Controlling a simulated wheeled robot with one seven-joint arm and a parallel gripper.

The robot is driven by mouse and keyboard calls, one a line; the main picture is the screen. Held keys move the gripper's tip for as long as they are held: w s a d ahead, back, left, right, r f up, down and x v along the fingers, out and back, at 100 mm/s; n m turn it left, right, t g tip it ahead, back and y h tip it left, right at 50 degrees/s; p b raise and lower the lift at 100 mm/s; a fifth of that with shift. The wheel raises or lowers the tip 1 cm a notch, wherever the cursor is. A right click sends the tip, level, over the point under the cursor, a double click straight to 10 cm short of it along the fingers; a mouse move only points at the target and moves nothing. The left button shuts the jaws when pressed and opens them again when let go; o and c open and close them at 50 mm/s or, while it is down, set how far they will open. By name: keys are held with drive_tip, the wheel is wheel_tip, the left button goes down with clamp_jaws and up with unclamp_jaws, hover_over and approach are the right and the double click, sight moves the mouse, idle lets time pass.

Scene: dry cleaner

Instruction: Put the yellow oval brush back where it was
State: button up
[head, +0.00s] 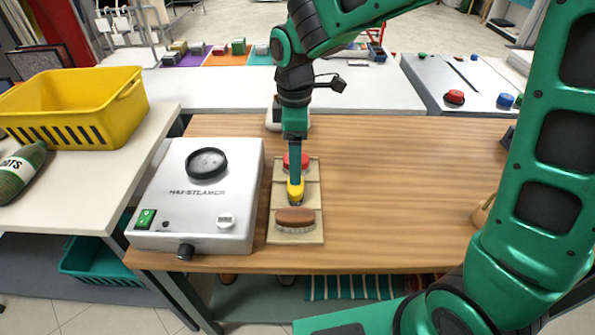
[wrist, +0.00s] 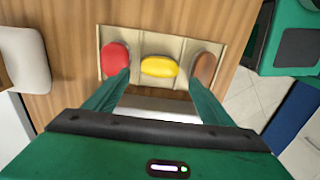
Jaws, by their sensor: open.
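The yellow oval brush (head: 295,188) lies in the middle compartment of a beige tray (head: 312,173). In the wrist view the yellow brush (wrist: 159,67) sits between a red brush (wrist: 115,58) and a brown brush (wrist: 204,67). The head view shows the red brush (head: 296,161) behind it and the brown brush (head: 295,217), bristles down, in front. My gripper (wrist: 160,76) is open and empty, its fingers spread to either side of the yellow brush. I cannot tell the exact height of the fingertips above it; the arm partly hides the tray in the head view.
A white steamer box (head: 200,225) with a black dial stands just left of the tray. A yellow basket (head: 75,115) is on the left table. The wooden tabletop (head: 400,180) right of the tray is mostly clear. A white object (wrist: 25,58) shows at the wrist view's left.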

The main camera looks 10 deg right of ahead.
drive_tip(key=s+d+r+m, duration=0.3)
drive_tip(key=d+m, duration=0.2)
drive_tip(key=d, duration=0.4)
drive_tip(key=s+d+r+m, duration=0.3)
drive_tip(key=d+m, duration=0.1)
drive_tip(key=d, duration=0.5)
drive_tip(key=s+d+f+m, duration=0.2)
drive_tip(key=s+d+m, duration=1.1)
drive_tip(key=s, duration=0.4)
drive_tip(key=shift+f, duration=0.25)
